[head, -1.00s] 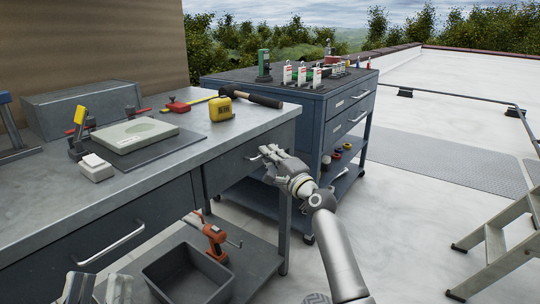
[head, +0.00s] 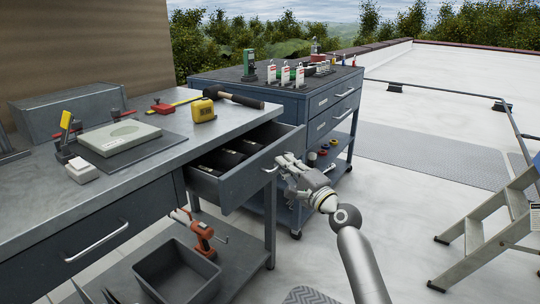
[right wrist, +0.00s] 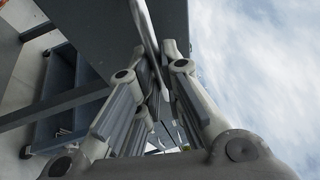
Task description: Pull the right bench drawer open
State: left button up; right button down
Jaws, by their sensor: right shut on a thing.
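The right bench drawer (head: 238,186) stands pulled out from the bench in the head view, with dark compartments showing inside. My right gripper (head: 281,163) is at its front, shut on the bar handle (head: 270,168). In the right wrist view the handle (right wrist: 146,30) runs down between the fingers of my right gripper (right wrist: 157,75), beside the dark drawer front (right wrist: 100,30). The fingers cover part of the handle.
The left drawer (head: 90,240) is shut. A blue-grey tool cart (head: 300,110) stands just behind the open drawer. A drill (head: 196,230) and a grey bin (head: 178,272) sit on the lower shelf. A stepladder (head: 490,220) stands at the right; the floor between is clear.

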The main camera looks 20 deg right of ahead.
pick_arm(q)
jog(key=shift+a+f, duration=0.15)
jog(key=shift+f, duration=0.15)
pick_arm(e)
jog(key=s+d, duration=0.8)
jog(key=s, duration=0.2)
jog(key=shift+s, duration=0.2)
jog(key=shift+f, duration=0.1)
jog(key=c, duration=1.6)
grip_release()
pick_arm(q)
jog(key=shift+w, duration=0.1)
pick_arm(e)
jog(key=shift+o, duration=0.2)
jog(key=v, duration=1.2)
